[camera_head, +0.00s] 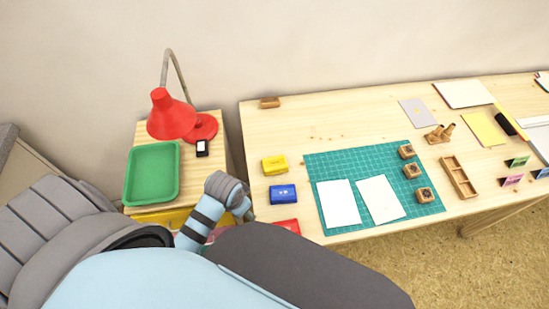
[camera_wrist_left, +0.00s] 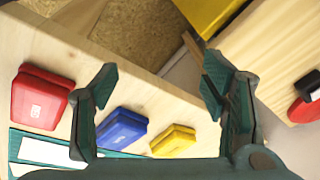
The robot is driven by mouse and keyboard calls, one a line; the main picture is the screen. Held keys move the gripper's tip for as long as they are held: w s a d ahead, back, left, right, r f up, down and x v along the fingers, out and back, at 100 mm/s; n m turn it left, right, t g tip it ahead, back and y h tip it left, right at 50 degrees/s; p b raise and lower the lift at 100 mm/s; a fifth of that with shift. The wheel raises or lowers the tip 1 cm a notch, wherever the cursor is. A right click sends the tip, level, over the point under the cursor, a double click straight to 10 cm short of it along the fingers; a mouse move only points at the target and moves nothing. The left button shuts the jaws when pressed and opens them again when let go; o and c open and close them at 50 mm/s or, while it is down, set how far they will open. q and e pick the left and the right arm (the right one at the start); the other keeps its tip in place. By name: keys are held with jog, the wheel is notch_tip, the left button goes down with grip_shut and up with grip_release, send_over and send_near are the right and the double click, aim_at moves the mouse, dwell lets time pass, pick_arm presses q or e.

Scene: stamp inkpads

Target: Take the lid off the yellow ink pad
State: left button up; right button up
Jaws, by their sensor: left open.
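The yellow ink pad (camera_head: 274,165) lies near the left end of the long table and looks closed. It also shows in the left wrist view (camera_wrist_left: 173,141), beyond the fingers and low in the picture. My left gripper (camera_wrist_left: 158,82) is open and empty, with its two fingers wide apart. The yellow pad appears between the lines of the fingers, apart from them. In the head view my left arm comes in beside the table's left edge, and its fingers are mostly hidden there. My right gripper is not seen.
A blue pad (camera_head: 283,194) and a partly hidden red pad (camera_head: 288,226) lie in line with the yellow one. A green cutting mat (camera_head: 352,165) with papers and stamps lies to the right. A side table holds a green tray (camera_head: 152,173) and red lamp (camera_head: 171,115).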

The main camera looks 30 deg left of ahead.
aim_at(275, 163)
pick_arm(q)
jog(key=w+r+m, duration=0.1)
jog(key=w, duration=0.2)
jog(key=w+r+m, duration=0.1)
jog(key=w, duration=0.2)
jog(key=w+r+g, duration=0.1)
jog(key=w, duration=0.2)
jog(key=shift+w+d+r+m, duration=0.15)
jog(key=shift+w+r+m, duration=0.15)
jog(key=shift+r+m, duration=0.1)
jog(key=w+d+r+m+g, duration=0.1)
jog(key=w+r+m, duration=0.3)
jog(key=w+r, duration=0.55)
jog(key=shift+h, duration=0.4)
jog(key=f+b, duration=0.1)
jog(key=f, duration=0.3)
jog(key=f+b, duration=0.1)
jog(key=f, duration=0.4)
jog(key=f+b, duration=0.1)
jog(key=f, duration=0.3)
jog(key=shift+s+d+f, duration=0.25)
jog(key=shift+s+f, duration=0.05)
jog(key=shift+s, duration=0.05)
jog(key=shift+r, duration=0.1)
jog(key=c, duration=0.9)
